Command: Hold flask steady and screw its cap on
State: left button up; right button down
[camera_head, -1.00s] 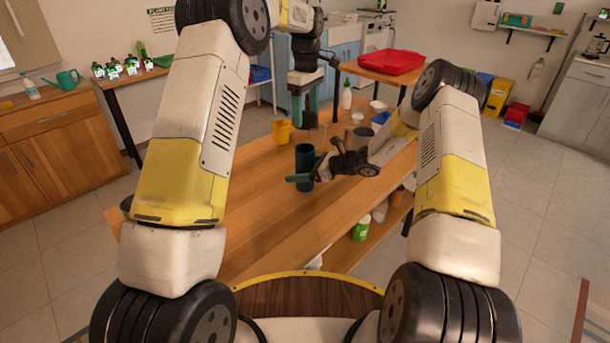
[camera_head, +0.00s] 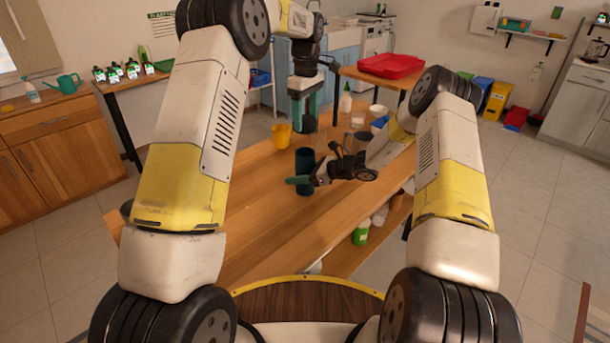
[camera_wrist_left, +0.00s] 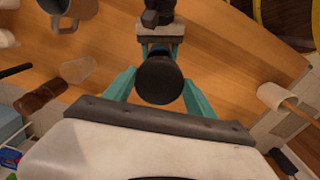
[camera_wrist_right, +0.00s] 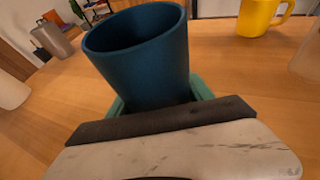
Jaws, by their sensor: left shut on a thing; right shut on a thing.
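The dark blue flask (camera_head: 304,172) stands upright on the wooden table in the head view. The right wrist view shows the flask (camera_wrist_right: 145,60) with its open top bare. My right gripper (camera_head: 300,180) comes in low from the right and is shut around the flask. My left gripper (camera_head: 304,108) points down above the flask, with a gap between them. In the left wrist view, a dark round cap (camera_wrist_left: 160,80) sits between its teal fingers. There the cap hides most of what is beneath it.
A yellow mug (camera_head: 282,135) stands behind the flask on the wooden table (camera_head: 255,205). Cups and bowls stand at the table's far right end. A red tray (camera_head: 392,65) lies on another table behind. The near left tabletop is clear.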

aim_at(306, 132)
pick_arm(q)
jog(key=shift+f, duration=2.45)
jog(key=shift+f, duration=0.85)
jog(key=shift+f, duration=0.6)
